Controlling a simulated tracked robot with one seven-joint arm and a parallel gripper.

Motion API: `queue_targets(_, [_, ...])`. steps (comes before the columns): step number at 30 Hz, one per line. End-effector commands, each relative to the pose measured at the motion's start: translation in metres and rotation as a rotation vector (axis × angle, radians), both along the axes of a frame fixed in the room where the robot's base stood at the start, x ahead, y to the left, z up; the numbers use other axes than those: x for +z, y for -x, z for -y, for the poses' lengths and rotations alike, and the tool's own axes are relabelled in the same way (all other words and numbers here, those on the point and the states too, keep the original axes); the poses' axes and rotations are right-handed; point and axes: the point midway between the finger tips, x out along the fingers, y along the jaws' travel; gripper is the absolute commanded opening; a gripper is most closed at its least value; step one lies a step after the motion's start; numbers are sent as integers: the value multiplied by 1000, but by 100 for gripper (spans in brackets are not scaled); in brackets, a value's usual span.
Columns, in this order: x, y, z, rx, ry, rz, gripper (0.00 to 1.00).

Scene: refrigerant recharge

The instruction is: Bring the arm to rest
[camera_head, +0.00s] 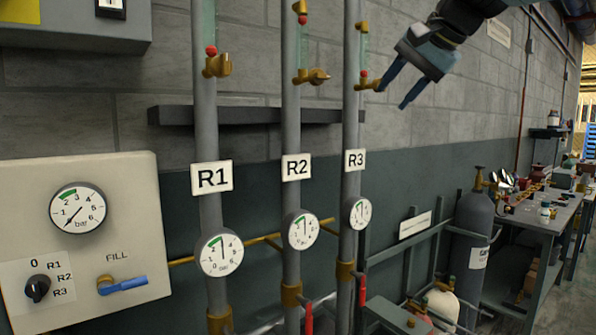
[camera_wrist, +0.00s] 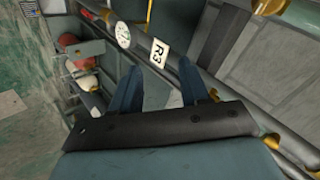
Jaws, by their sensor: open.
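My gripper (camera_head: 394,90) is at the upper right in the head view, open and empty, its two blue fingers pointing down and left. The fingers are close to the brass valve of the R3 pipe (camera_head: 350,200); whether they touch it I cannot tell. In the wrist view my gripper (camera_wrist: 158,85) shows two blue fingers spread apart with nothing between them. The R3 label (camera_wrist: 159,53) lies beyond the fingers there.
Pipes R1 (camera_head: 206,130) and R2 (camera_head: 291,130) stand left of R3, each with a gauge. A control panel (camera_head: 130,200) with a blue FILL lever (camera_head: 123,285) is at left. A grey cylinder (camera_head: 473,230) and a cluttered workbench (camera_head: 535,222) stand at right. A dark shelf (camera_head: 250,115) runs behind the pipes.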

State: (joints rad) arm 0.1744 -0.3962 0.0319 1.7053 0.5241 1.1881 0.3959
Motion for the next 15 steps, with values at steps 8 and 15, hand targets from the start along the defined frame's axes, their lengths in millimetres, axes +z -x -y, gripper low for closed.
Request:
queue_targets(8, [-141,67,17,109,314,-51,45])
queue_targets(15, [-254,126,35,263,568,-85,45])
